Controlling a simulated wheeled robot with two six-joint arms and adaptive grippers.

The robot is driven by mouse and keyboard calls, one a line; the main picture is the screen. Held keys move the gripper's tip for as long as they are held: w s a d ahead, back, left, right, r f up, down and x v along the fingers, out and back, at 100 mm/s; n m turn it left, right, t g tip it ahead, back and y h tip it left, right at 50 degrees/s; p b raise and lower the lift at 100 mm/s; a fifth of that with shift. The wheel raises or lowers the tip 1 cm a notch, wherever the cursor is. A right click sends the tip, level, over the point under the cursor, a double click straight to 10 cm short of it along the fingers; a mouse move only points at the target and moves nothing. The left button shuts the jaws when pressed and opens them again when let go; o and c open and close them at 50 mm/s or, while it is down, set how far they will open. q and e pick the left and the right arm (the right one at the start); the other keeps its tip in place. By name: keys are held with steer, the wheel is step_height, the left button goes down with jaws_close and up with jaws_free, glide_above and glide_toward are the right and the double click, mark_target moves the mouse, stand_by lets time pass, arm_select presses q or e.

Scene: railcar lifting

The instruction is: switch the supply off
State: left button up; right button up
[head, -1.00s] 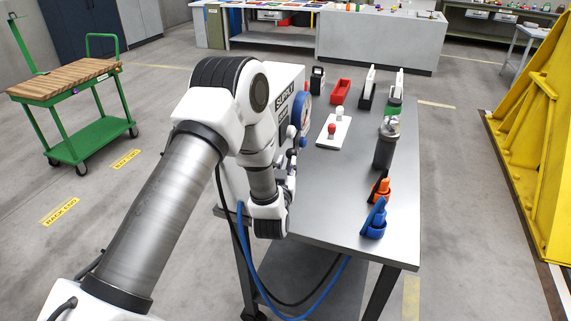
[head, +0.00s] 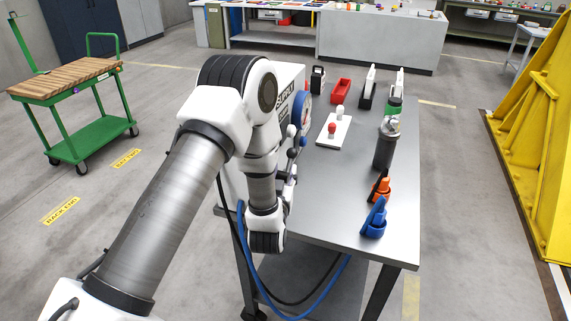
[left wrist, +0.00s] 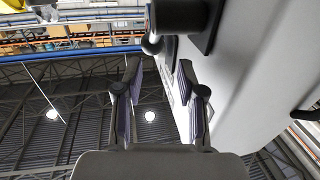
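The supply cabinet (head: 285,97) is a white box lettered SUPPLY at the left end of the table, mostly hidden behind my left arm. Small dark knobs (head: 303,141) and a blue-rimmed round part (head: 304,112) show on its right face. My left gripper (head: 290,172) is beside that face, small and partly hidden in the head view. In the left wrist view the two fingers (left wrist: 158,75) stand apart with nothing between them. The white cabinet wall (left wrist: 245,75) is to their right. A black handle-like part with a round knob (left wrist: 152,45) lies just beyond the fingertips. My right gripper is not in view.
The grey table (head: 340,185) carries a white plate with red and white knobs (head: 333,130), a dark bottle (head: 384,150), and orange (head: 380,188) and blue (head: 374,220) holders. Black and blue hoses hang near the table's front. A green cart (head: 85,110) stands left.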

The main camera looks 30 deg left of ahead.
mark_target(290, 156)
arm_select(q)
steer(key=v, duration=0.8)
steer(key=shift+d, duration=0.15)
steer(key=shift+r, duration=0.1)
jaws_close()
step_height(290, 156, up, 4)
steer(key=s+n+g+h+p, duration=0.1)
steer(key=n+g+h+p, duration=0.1)
steer(key=n, duration=1.5)
steer(key=p+x, duration=0.1)
steer(key=x, duration=1.2)
steer(key=shift+w, duration=0.15)
steer(key=shift+w+a, duration=0.25)
steer(key=shift+a, duration=0.05)
